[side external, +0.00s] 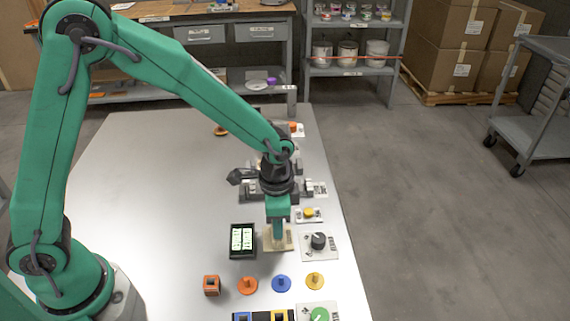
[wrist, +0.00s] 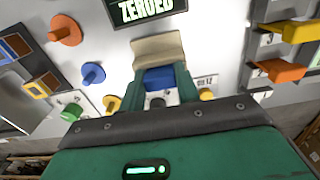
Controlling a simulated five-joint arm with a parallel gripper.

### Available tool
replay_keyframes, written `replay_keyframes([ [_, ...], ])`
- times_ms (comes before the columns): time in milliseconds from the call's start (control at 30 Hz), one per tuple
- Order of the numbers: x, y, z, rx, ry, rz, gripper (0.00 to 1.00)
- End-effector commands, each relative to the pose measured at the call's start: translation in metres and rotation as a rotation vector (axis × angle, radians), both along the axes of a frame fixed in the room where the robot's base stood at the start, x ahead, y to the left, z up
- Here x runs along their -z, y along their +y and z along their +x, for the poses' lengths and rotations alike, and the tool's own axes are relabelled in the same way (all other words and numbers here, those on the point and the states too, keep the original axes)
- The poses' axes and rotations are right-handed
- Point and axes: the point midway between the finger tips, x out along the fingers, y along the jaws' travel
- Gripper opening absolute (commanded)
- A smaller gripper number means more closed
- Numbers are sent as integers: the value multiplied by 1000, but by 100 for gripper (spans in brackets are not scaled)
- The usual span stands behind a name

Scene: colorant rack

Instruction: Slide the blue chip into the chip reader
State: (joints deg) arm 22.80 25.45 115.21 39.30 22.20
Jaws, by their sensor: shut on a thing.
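My gripper (wrist: 160,92) points down over the right part of the table, and in the side external view (side external: 278,236) it is beside the dark display. Its green fingers are shut on a blue piece, which I take as the blue chip (wrist: 160,78). The fingers hide the blue piece in the side external view. A tan block (wrist: 158,48) lies just beyond the blue piece; it also shows around the fingertips in the side external view (side external: 267,243). Whether the blue piece touches it, I cannot tell. No part is clearly marked as the chip reader.
A display (side external: 242,240) reading "ZEROED" stands left of my gripper. Orange (side external: 247,285), blue (side external: 281,284) and yellow (side external: 315,281) knobbed discs lie in front. A black dial (side external: 318,241) is to the right. The table's left part (side external: 150,190) is clear.

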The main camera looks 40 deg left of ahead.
Motion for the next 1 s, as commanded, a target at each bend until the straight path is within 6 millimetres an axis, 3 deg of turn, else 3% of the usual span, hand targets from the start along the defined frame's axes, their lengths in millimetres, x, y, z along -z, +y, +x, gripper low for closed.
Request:
replay_keyframes([
  [1000,-20,0,0,0,0,0,11],
])
